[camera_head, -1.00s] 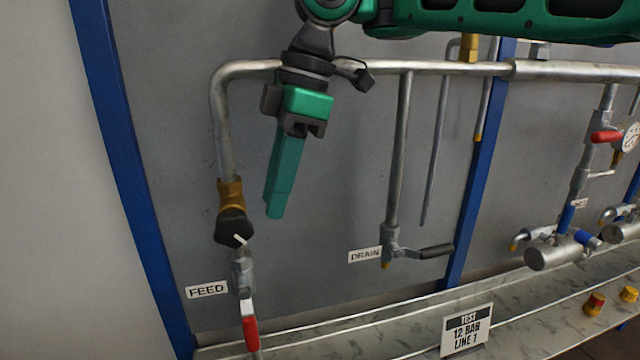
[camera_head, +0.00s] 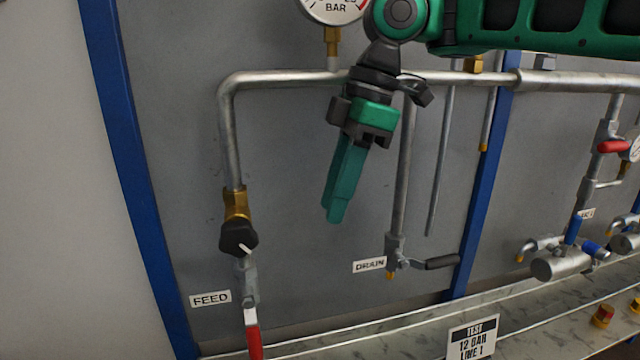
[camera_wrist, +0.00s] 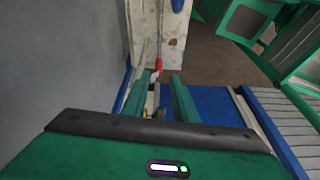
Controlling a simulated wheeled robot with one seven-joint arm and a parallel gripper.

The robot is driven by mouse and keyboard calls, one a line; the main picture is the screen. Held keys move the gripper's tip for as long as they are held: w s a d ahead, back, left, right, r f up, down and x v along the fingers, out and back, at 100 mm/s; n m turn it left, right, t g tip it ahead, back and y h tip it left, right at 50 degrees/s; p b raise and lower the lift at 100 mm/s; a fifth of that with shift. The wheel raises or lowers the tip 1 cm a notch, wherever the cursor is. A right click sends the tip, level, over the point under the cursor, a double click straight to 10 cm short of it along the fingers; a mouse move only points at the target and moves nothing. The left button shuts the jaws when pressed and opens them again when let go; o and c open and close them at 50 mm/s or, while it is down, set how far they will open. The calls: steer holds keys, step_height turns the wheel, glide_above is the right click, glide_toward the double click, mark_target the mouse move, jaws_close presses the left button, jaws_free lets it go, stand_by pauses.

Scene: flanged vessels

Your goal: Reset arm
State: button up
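My gripper (camera_head: 336,212) hangs from my green arm at the upper middle of the head view. Its two teal fingers point down and slightly left, in front of the grey panel (camera_head: 300,165). It is between the feed pipe and the drain pipe as seen in the picture, and it holds nothing. In the wrist view the fingers (camera_wrist: 162,80) stand apart with a clear gap between them. My wrist hides part of the horizontal pipe (camera_head: 285,78) and the top of the drain pipe (camera_head: 403,180).
A black knob (camera_head: 238,238) and a red lever (camera_head: 253,335) sit by the FEED label (camera_head: 210,299). A dark lever (camera_head: 440,262) is beside the DRAIN label (camera_head: 370,265). A pressure gauge (camera_head: 332,8) is at the top. Valves and a red handle (camera_head: 613,146) stand at right.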

steer(key=s+d+f+m+t, duration=0.1)
steer(key=d+f+m, duration=0.35)
steer(key=d, duration=0.35)
steer(key=d+f+m, duration=0.3)
steer(key=d+m, duration=0.3)
steer(key=d, duration=0.1)
steer(key=s+d+f+m+t, duration=0.1)
steer(key=d+f+m, duration=0.35)
steer(key=d, duration=0.35)
steer(key=s+d+f+m+h, duration=0.1)
steer(key=s+d+f+m, duration=0.4)
steer(key=s+d, duration=0.2)
steer(key=s+d+f+m+g+h, duration=0.1)
steer(key=s+d+f+m+h, duration=0.1)
steer(key=s+d+f+m, duration=0.3)
steer(key=s+d+m, duration=0.1)
steer(key=s+d, duration=0.1)
steer(key=s, duration=0.1)
steer(key=shift+s+f, duration=0.25)
steer(key=shift+s, duration=0.05)
steer(key=shift+d, duration=0.1)
steer(key=shift+w+f+g, duration=0.2)
steer(key=shift+w+g, duration=0.1)
steer(key=shift+w, duration=0.35)
